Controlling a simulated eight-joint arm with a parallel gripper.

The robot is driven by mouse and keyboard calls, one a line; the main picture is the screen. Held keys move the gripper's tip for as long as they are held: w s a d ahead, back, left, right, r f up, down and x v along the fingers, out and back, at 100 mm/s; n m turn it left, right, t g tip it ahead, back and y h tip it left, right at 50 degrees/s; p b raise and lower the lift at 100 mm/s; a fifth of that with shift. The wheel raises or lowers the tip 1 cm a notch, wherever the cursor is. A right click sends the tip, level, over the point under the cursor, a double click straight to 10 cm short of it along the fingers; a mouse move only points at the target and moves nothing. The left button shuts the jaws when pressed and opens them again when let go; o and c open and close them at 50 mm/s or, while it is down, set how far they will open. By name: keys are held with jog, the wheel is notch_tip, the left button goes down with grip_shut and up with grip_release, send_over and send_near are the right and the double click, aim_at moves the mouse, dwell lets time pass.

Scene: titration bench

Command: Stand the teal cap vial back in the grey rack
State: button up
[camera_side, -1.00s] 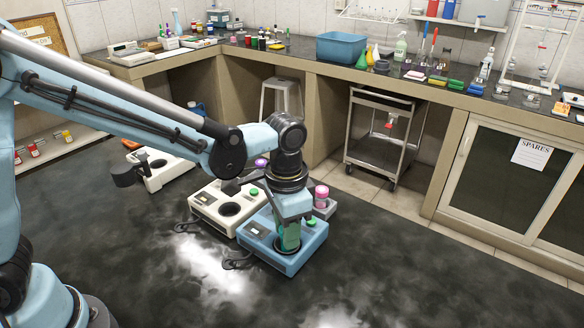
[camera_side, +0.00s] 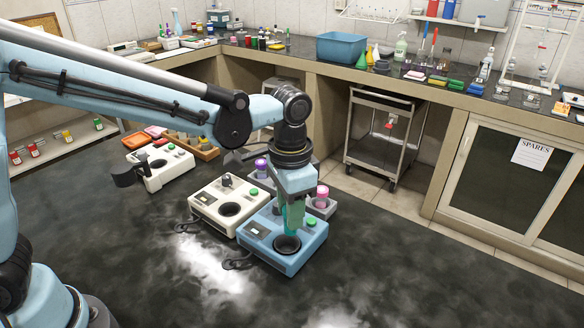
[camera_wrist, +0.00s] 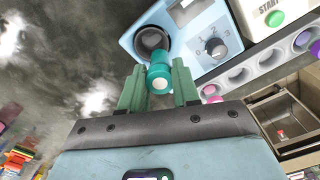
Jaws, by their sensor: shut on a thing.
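My gripper (camera_side: 291,226) is shut on the teal cap vial (camera_wrist: 159,72). In the wrist view the vial sits between the two green fingers. In the side view the vial is mostly hidden by the fingers, above the round well (camera_side: 287,243) of the blue machine (camera_side: 270,258). I cannot tell whether its lower end is clear of the well. The grey rack (camera_side: 325,212) is behind the blue machine, partly hidden by my arm. It holds a pink vial (camera_side: 322,194) and a purple cap vial (camera_side: 261,166). The wrist view shows empty holes in the rack (camera_wrist: 252,58).
A white machine (camera_side: 212,222) with a similar well stands left of the blue one, and another white machine (camera_side: 160,172) is farther left. An orange tray (camera_side: 138,139) and a wooden holder (camera_side: 205,150) are at the back left. The dark table is clear in front.

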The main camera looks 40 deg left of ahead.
jog(key=shift+n, duration=0.7)
jog(key=w+a, duration=0.1)
jog(key=w, duration=0.1)
jog(key=w+a, duration=0.1)
jog(key=w, duration=0.2)
jog(key=w+a+r, duration=0.1)
jog(key=w, duration=0.1)
jog(key=shift+w, duration=0.25)
jog(key=shift+n, duration=0.7)
jog(key=shift+w+a+f, duration=0.65)
jog(key=shift+w+a, duration=0.2)
jog(key=shift+w, duration=0.25)
jog(key=shift+w+a+f, duration=0.65)
jog(key=shift+w+a, duration=0.15)
jog(key=shift+w, duration=0.25)
jog(key=shift+w+a+f, duration=0.65)
jog(key=shift+w+a, duration=0.2)
jog(key=shift+w, duration=0.25)
jog(key=shift+f, duration=1.45)
jog(key=o, duration=1)
jog(key=shift+o, duration=0.2)
jog(key=o, duration=0.3)
